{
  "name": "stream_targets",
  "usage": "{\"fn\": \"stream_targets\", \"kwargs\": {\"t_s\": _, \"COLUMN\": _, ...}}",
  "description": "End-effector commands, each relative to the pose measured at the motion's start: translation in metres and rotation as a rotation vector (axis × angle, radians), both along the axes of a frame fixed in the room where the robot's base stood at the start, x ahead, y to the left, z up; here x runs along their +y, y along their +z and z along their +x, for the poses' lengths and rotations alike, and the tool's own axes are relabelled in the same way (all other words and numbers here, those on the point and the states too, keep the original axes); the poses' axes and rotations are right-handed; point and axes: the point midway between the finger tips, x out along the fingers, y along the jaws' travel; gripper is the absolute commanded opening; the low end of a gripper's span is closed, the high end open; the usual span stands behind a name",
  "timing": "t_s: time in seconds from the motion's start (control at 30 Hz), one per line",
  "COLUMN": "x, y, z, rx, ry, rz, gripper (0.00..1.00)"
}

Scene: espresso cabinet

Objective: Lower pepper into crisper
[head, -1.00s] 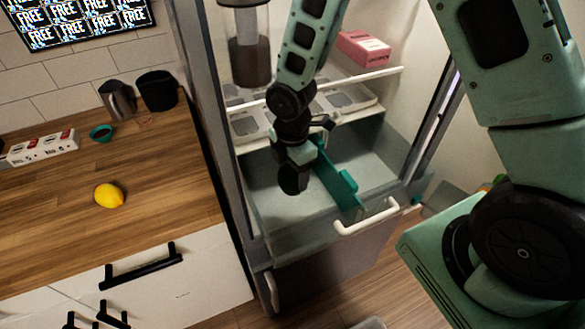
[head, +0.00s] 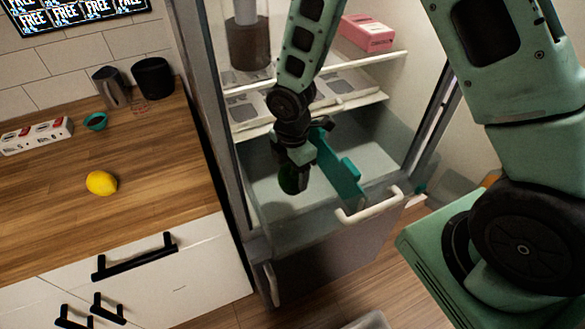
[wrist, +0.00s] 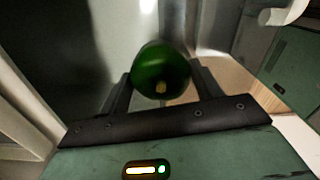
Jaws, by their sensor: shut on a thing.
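My gripper (wrist: 160,90) is shut on a dark green pepper (wrist: 161,72), held between the two fingers in the wrist view. In the head view the pepper (head: 293,180) hangs below my gripper (head: 294,160), over the open crisper drawer (head: 270,220). The crisper is a clear drawer pulled out at the bottom of the fridge, with a white handle (head: 370,207) on its front. The pepper appears at or below the level of the drawer's rim; I cannot tell whether it touches the bottom.
Fridge shelves above the drawer hold a pink box (head: 367,33), a jar of dark liquid (head: 248,43) and trays. On the wooden counter (head: 130,225) at left are a lemon (head: 101,183), a teal bowl (head: 96,121), a black cup (head: 154,78) and a metal pitcher (head: 110,88).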

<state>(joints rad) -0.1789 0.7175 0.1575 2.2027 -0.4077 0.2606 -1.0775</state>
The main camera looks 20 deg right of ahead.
Motion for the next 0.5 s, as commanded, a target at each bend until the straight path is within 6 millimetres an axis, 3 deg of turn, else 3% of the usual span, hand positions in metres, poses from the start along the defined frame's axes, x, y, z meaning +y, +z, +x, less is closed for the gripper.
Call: {"fn": "stream_targets", "kwargs": {"t_s": 0.5, "x": 0.000, "y": -0.027, "z": 0.000, "rx": -0.001, "ry": -0.001, "rz": 0.000, "gripper": 0.41}}
